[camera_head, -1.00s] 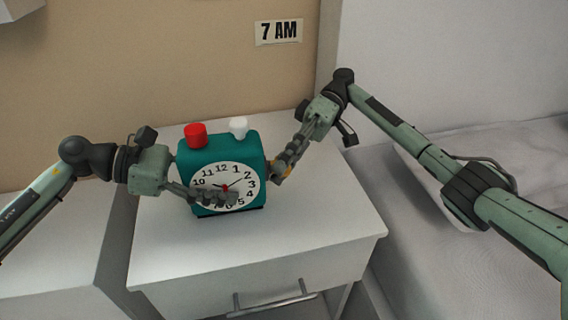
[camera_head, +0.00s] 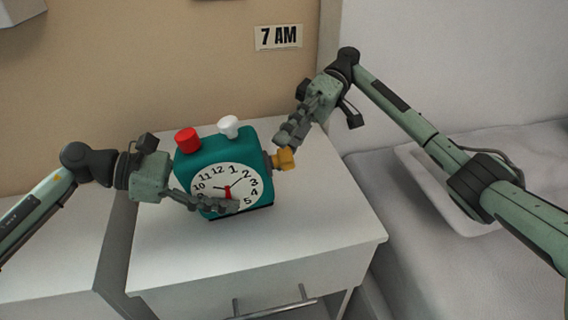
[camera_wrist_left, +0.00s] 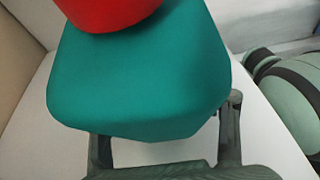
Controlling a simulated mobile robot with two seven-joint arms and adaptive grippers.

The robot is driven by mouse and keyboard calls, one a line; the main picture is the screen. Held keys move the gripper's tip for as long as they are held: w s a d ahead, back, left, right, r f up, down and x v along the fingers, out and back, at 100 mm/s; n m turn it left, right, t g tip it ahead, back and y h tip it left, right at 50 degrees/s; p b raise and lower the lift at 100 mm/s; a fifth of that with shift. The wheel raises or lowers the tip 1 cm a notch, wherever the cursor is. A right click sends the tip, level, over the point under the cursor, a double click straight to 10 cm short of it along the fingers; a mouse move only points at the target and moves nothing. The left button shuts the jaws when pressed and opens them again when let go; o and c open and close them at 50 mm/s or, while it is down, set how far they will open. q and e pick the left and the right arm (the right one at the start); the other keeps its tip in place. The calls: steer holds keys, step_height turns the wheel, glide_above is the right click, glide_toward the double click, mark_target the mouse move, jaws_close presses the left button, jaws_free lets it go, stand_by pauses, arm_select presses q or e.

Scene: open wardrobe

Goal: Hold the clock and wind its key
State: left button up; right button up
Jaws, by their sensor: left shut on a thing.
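The teal clock (camera_head: 218,150) stands on the white nightstand, tilted in the head view, with a red button (camera_head: 187,141) and a white button (camera_head: 229,126) on top. Its yellow key (camera_head: 284,159) sticks out of its right side. My left gripper (camera_head: 222,205) is shut on the clock, one finger across the lower dial. The left wrist view shows the clock's teal top (camera_wrist_left: 140,75) and red button (camera_wrist_left: 105,12) between the fingers. My right gripper (camera_head: 285,142) is just above the key, seemingly apart from it; its fingers look close together, but their opening is unclear.
The nightstand top (camera_head: 310,225) is bare in front and to the right of the clock. A "7 AM" sign (camera_head: 278,36) is on the wall behind. A bed (camera_head: 480,160) lies at the right and another white cabinet (camera_head: 50,250) at the left.

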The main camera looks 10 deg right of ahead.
mark_target(288, 150)
step_height(288, 150, up, 5)
steer(key=shift+a, duration=0.1)
stand_by(0.3)
steer(key=shift+d, duration=0.3)
steer(key=shift+s+d+r+m+t+h, duration=0.15)
steer(key=shift+d+r+m+t+h, duration=0.2)
steer(key=shift+d+t+h, duration=0.3)
steer(key=s+d+r+n+t+h, duration=0.3)
steer(key=r+n+t+h, duration=0.2)
steer(key=r+n+t, duration=0.35)
steer(key=shift+m+t, duration=0.6)
steer(key=shift+m, duration=0.1)
steer(key=x, duration=1.1)
steer(key=shift+w+f, duration=0.1)
steer(key=shift+w, duration=0.2)
steer(key=shift+c, duration=0.4)
